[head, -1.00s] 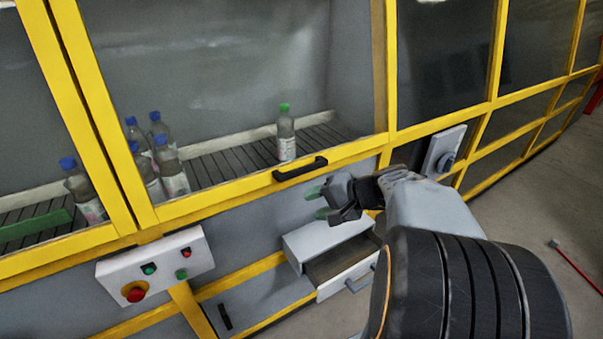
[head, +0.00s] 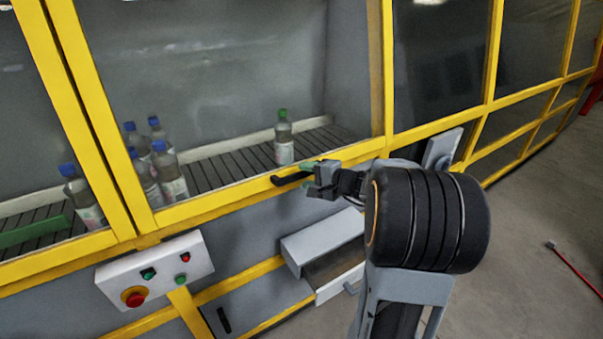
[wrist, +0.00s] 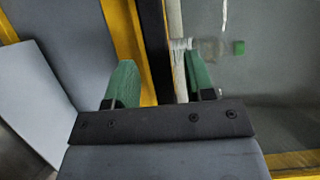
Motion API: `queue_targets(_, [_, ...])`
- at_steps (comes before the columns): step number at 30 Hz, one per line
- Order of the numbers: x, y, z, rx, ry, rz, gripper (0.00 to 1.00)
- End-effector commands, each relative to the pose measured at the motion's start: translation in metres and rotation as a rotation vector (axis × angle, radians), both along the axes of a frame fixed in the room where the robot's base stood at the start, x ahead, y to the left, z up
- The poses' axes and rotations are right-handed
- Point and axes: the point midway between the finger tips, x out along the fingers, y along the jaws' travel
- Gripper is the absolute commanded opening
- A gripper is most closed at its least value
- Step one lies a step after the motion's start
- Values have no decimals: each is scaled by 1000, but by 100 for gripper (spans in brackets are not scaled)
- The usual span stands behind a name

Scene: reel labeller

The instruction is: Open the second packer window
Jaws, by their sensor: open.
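The yellow-framed window (head: 215,203) is down, with bottles visible behind its glass. Its black handle (head: 288,179) sits on the lower frame bar. My gripper (head: 310,172) is open at the right end of the handle. In the wrist view, the dark handle (wrist: 155,50) runs between the two green fingers of my gripper (wrist: 161,72), one on each side. I cannot tell whether either finger touches it. Part of the handle's right end is hidden by the gripper in the head view.
A green-capped bottle (head: 284,140) and several blue-capped bottles (head: 168,172) stand on the conveyor inside. A control box (head: 155,270) with buttons is at lower left. An open drawer (head: 340,280) sticks out below my arm. Open floor lies to the right.

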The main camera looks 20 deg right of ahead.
Motion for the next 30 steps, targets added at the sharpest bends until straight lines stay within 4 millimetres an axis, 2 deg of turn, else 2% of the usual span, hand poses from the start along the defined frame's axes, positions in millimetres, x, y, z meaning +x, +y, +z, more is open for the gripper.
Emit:
queue_targets(7, [18,10,-4,0,1,1,49])
queue_targets(18, [20,11,-6,-1,1,-1,49])
queue_targets(30, [20,11,-6,0,1,0,12])
